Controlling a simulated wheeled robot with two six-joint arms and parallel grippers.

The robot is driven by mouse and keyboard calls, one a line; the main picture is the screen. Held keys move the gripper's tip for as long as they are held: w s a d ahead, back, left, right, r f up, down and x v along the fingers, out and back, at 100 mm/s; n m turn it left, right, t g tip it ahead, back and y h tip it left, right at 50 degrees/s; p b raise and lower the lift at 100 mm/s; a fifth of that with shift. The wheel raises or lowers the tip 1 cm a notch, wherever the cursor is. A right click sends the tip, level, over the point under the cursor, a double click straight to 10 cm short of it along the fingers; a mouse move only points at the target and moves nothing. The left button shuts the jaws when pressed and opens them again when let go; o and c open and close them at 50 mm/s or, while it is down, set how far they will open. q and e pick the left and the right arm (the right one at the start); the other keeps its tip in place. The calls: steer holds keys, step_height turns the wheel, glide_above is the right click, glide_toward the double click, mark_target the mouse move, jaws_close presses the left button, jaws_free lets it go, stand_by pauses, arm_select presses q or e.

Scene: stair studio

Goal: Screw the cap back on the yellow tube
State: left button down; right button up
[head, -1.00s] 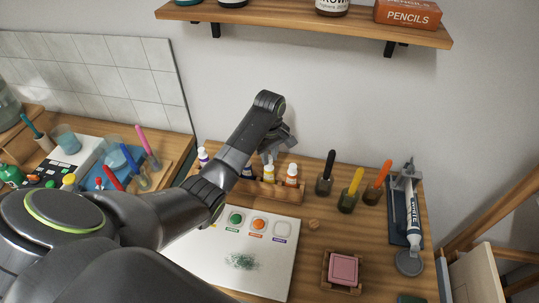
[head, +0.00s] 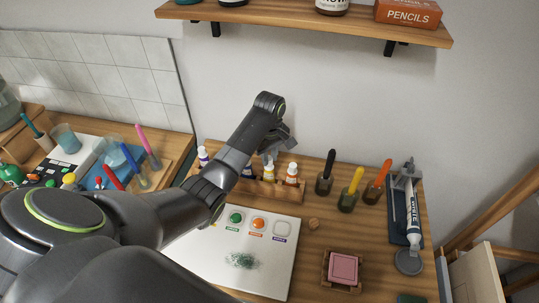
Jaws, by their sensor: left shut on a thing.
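The yellow tube (head: 268,174) stands upright in a wooden rack (head: 262,188), between a blue tube (head: 247,173) and an orange tube (head: 292,175) with a white cap. My left gripper (head: 270,151) reaches down from above, right over the yellow tube. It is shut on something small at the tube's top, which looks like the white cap. The fingers and wrist partly hide it, so I cannot tell whether the cap sits on the thread. My right gripper is not in view.
A white palette board (head: 275,260) lies in front of the rack. Jars with black, yellow and orange handles (head: 347,200) stand to the right, near a tube holder (head: 408,205). A pink block in a wooden tray (head: 343,268) is at the front. A shelf (head: 300,22) hangs above.

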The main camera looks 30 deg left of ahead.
arm_select(q)
steer(key=shift+f, duration=0.45)
stand_by(1.1)
steer(key=c, duration=0.9)
jaws_free()
steer(key=shift+o, duration=0.2)
steer(key=shift+r, duration=3.5)
steer(key=shift+f, duration=0.1)
